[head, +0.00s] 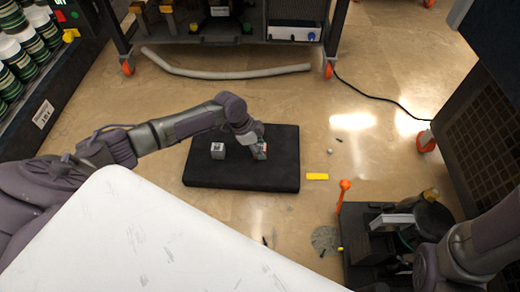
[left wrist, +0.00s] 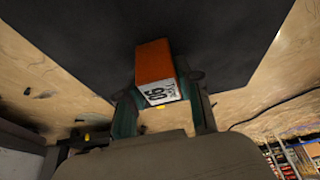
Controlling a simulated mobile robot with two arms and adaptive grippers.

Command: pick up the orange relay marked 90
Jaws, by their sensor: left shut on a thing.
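The orange relay (left wrist: 155,62) has a white end face with black print that reads 90 upside down in the left wrist view. My left gripper (left wrist: 158,86) is shut on it, one finger on each side. In the head view the left gripper (head: 257,148) is over the right part of the black mat (head: 240,176), and it mostly hides the relay there. I cannot tell whether the relay touches the mat. My right arm shows at the lower right of the head view, but its gripper does not show.
A small grey-white cube (head: 217,150) with a dark mark stands on the mat. A yellow strip (head: 317,177) and an orange tool (head: 344,190) lie to the right. A dark machine (head: 372,265) stands lower right, a white panel (head: 150,235) in front, a grey hose (head: 225,73) behind.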

